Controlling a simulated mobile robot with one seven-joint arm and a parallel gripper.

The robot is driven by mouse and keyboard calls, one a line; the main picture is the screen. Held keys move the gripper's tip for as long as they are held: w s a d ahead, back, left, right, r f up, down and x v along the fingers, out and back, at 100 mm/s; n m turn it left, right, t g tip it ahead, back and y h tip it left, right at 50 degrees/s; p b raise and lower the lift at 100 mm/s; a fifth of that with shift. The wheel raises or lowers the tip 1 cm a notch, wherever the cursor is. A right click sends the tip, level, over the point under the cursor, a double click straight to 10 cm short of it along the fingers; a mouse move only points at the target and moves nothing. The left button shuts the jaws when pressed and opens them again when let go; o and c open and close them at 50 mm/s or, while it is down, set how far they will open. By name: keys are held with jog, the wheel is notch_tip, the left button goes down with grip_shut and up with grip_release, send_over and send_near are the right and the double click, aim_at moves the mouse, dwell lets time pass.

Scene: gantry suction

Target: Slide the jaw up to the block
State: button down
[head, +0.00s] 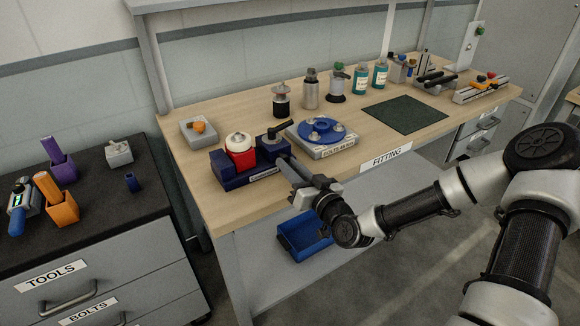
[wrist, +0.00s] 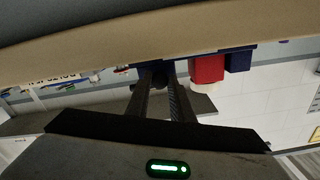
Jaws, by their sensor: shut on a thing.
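The block (head: 240,158) is red with a white rounded top and stands in a dark blue vise (head: 232,184) at the bench's left front. The sliding jaw (head: 268,147), blue with a black handle, is right of the block. My gripper (head: 284,163) reaches it from the front. In the wrist view, which looks upside down, my gripper (wrist: 160,84) is shut on the sliding jaw, its fingers either side of a dark part. The red block (wrist: 207,70) is beside it, with a narrow gap between, and touches the blue fixed jaw (wrist: 239,61). The exact grip is partly hidden.
A grey fixture with a blue disc (head: 322,131) stands close right of the vise. A grey box with an orange knob (head: 199,128) is behind left. Several bottles line the back, and a dark green mat (head: 405,114) lies clear. A blue bin (head: 300,238) is below.

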jog(key=shift+s+a, duration=0.6)
jog(key=shift+a, duration=0.25)
jog(key=shift+s+a, duration=0.55)
jog(key=shift+a, duration=0.3)
jog(key=c, duration=1.5)
grip_release()
jog(key=shift+c, duration=0.2)
jog(key=p+v, duration=0.7)
jog(key=v, duration=1)
jog(key=shift+s+d, duration=0.2)
jog(key=shift+p, duration=0.3)
